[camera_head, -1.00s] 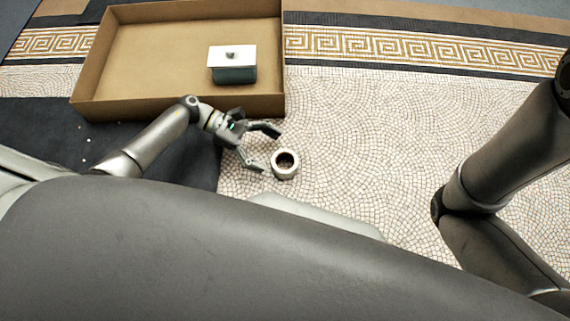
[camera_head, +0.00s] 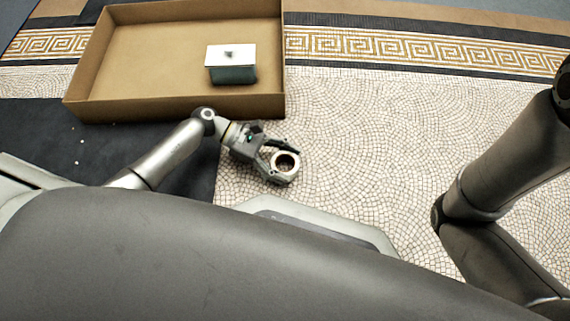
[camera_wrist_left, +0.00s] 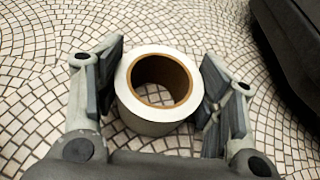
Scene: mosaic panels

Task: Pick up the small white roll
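The small white roll (camera_head: 296,166) stands on the mosaic floor with its hole facing up. It also shows in the left wrist view (camera_wrist_left: 152,122), with a brown cardboard core. My left gripper (camera_head: 288,163) is around the roll, one finger on each side. In the left wrist view, the left pad is very close to the roll's wall and a narrow gap shows at the right pad, so the fingers look open. My right arm shows at the right of the head view, but its gripper is out of view.
A shallow cardboard box (camera_head: 150,60) lies behind my left arm, with a dark green, white-topped box (camera_head: 232,73) inside. A dark mat (camera_head: 60,140) with small white bits lies at the left. The mosaic floor (camera_head: 370,140) to the roll's right is clear.

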